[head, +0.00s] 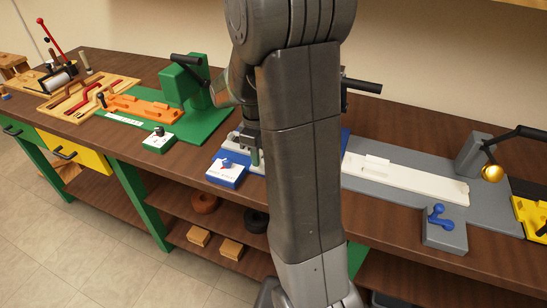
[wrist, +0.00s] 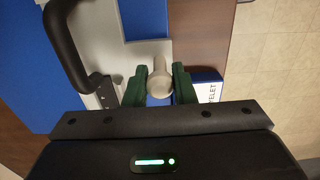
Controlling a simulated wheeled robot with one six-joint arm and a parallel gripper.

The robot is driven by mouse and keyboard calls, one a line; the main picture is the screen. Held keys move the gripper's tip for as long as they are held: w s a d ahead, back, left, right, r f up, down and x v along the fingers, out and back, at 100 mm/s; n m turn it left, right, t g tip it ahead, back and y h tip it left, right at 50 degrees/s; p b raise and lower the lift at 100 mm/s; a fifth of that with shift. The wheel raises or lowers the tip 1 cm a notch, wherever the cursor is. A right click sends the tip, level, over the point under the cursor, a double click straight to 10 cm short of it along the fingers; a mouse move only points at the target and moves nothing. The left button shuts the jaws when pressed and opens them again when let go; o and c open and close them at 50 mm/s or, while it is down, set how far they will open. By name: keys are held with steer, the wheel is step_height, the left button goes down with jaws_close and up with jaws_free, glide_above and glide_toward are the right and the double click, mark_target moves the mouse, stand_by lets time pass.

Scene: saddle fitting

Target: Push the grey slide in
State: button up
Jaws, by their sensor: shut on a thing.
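My gripper (wrist: 159,86) has its dark green fingers shut on a pale, round-headed knob (wrist: 158,80), seen from above in the wrist view. A pale grey slide-like piece (wrist: 102,40) lies beside and behind the knob on a blue board (wrist: 145,18). I cannot tell whether the knob is part of it. A black bar handle (wrist: 68,45) stands at its left. In the head view my gripper (head: 254,156) is low over the blue station, next to a small blue block (head: 226,173). My arm hides most of this station.
A green station (head: 205,130) with an orange piece (head: 140,107) stands to the left. A grey station (head: 395,205) with a long whitish bar (head: 405,179) and a gold ball lies to the right. A labelled blue block (wrist: 207,88) is close right of the fingers.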

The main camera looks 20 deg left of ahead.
steer(key=shift+w+d+p, duration=0.2)
steer(key=shift+w+p, duration=0.4)
steer(key=shift+w, duration=1.7)
steer(key=shift+w+d+p, duration=0.15)
steer(key=shift+w+p, duration=0.45)
steer(key=shift+w, duration=1.65)
steer(key=shift+w+p, duration=0.3)
steer(key=shift+w, duration=0.3)
steer(key=shift+o, duration=0.8)
steer(key=shift+w+r, duration=0.1)
steer(key=shift+w, duration=0.1)
steer(key=o, duration=0.5)
steer(key=shift+o, duration=0.3)
steer(key=shift+w+d, duration=0.1)
steer(key=shift+w, duration=0.05)
